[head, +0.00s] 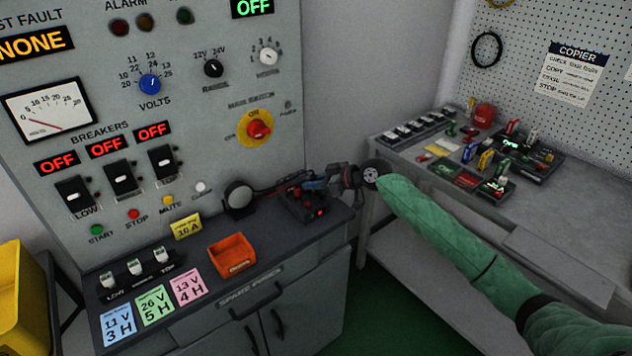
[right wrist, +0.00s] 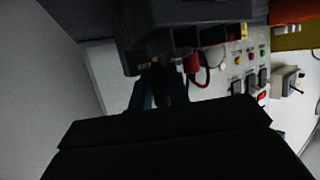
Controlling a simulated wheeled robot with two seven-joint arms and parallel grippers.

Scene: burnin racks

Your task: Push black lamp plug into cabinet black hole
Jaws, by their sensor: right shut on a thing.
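My right gripper (head: 313,184) reaches in from the right, low in front of the cabinet's right side, over a black box (head: 308,207) with red lights. In the right wrist view its fingers (right wrist: 157,90) are shut on a small dark thing, apparently the black lamp plug, mostly hidden. A dark round lamp (head: 238,196) stands on the ledge, and a dark cord runs from near it toward the gripper. The grey cabinet (head: 205,105) fills the left of the head view. I cannot make out the black hole. My left gripper is not in view.
An orange bin (head: 232,256) and coloured note cards (head: 154,306) are on the ledge. A side bench (head: 560,235) with small parts stands at the right. In the right wrist view, a red cable (right wrist: 203,72) hangs near the fingers.

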